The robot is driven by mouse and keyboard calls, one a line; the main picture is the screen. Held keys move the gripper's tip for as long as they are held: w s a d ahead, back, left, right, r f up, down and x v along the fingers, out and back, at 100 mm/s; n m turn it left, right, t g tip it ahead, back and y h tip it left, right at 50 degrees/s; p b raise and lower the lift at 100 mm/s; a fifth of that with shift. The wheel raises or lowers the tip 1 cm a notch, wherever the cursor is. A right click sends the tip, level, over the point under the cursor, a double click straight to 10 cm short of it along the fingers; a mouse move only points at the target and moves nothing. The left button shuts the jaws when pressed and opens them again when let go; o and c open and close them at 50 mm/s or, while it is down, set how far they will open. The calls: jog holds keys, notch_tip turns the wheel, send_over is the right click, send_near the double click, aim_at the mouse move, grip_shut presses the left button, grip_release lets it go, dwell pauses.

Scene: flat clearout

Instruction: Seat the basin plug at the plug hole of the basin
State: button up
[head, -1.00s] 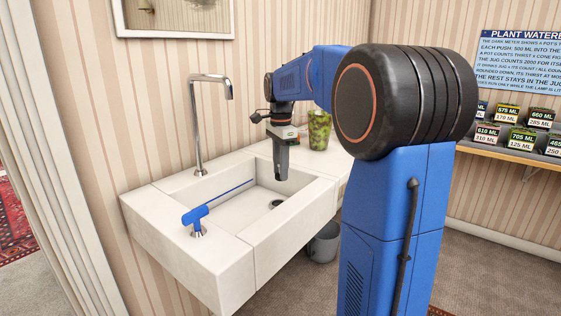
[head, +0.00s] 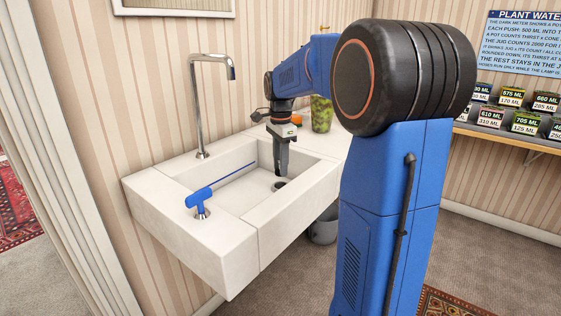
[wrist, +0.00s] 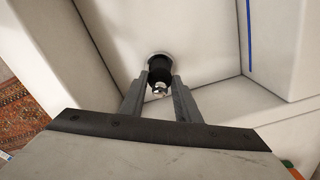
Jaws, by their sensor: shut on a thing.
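The white basin (head: 236,187) is on the left in the head view. Its dark plug hole (head: 280,186) is in the basin floor, and its pale rim (wrist: 150,56) shows in the wrist view. My gripper (head: 281,173) points down inside the basin, just above the plug hole. In the wrist view my gripper (wrist: 160,85) is shut on the basin plug (wrist: 160,73), a black plug with a shiny metal knob. The plug overlaps the hole there and covers most of it. I cannot tell whether it touches the hole. The head view does not show the plug clearly.
A tall chrome tap (head: 199,110) stands at the basin's back left, and a blue lever (head: 199,199) on its front left rim. A green patterned cup (head: 321,113) and an orange item (head: 297,117) stand behind my gripper. A grey bucket (head: 323,228) is below.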

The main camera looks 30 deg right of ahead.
jog(key=shift+f, duration=1.8)
jog(key=shift+f, duration=0.8)
jog(key=o, duration=1.1)
jog(key=shift+r, duration=0.1)
notch_tip(320, 180, up, 17)
jog(key=shift+r, duration=0.15)
